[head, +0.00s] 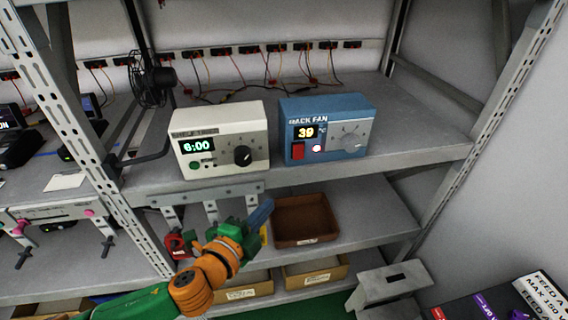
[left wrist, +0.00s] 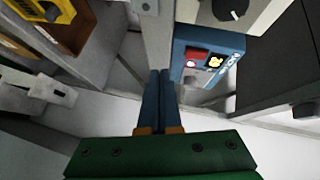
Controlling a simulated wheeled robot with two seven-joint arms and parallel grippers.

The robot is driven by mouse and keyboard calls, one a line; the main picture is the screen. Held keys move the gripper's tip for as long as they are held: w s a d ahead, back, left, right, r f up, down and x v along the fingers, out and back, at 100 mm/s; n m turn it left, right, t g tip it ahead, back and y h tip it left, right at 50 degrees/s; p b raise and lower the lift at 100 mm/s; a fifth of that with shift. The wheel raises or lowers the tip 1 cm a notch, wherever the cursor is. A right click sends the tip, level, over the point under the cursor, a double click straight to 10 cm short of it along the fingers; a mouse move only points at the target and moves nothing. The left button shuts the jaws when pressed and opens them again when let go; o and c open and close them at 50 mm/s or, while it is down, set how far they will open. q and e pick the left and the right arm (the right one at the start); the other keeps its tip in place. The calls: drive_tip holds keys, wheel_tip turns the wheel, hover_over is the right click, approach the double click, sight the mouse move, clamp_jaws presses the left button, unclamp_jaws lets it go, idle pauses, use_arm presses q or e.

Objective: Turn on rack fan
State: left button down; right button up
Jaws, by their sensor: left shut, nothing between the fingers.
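The blue rack fan box (head: 326,128) stands on the upper shelf, its front showing a display reading 39, a red rocker switch (head: 298,151), a round whitish-pink light (head: 316,149) and a grey dial (head: 349,138). In the left wrist view the box (left wrist: 203,47) lies just beyond and right of the fingertips, with its red switch (left wrist: 197,53) in sight. My left gripper (head: 262,212) is shut and empty, below the shelf's front edge and apart from the box. Its blue fingers (left wrist: 154,72) show together in the left wrist view. My right gripper is out of sight.
A white timer box (head: 219,140) reading 6:00 stands left of the fan box. The upper shelf's front edge (head: 400,160) lies above my left gripper. A brown tray (head: 304,220) sits on the shelf below. A black fan (head: 152,82) and wires are behind.

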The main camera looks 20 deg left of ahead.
use_arm(q)
drive_tip(key=r+m, duration=0.1)
drive_tip(key=s+d+r+h, duration=0.1)
drive_tip(key=r, duration=0.1)
drive_tip(key=d+r+m+t+h, duration=0.1)
drive_tip(key=r, duration=0.1)
drive_tip(key=shift+s+m, duration=0.2)
drive_tip(key=shift+m, duration=0.1)
drive_tip(key=shift+w+f, duration=0.1)
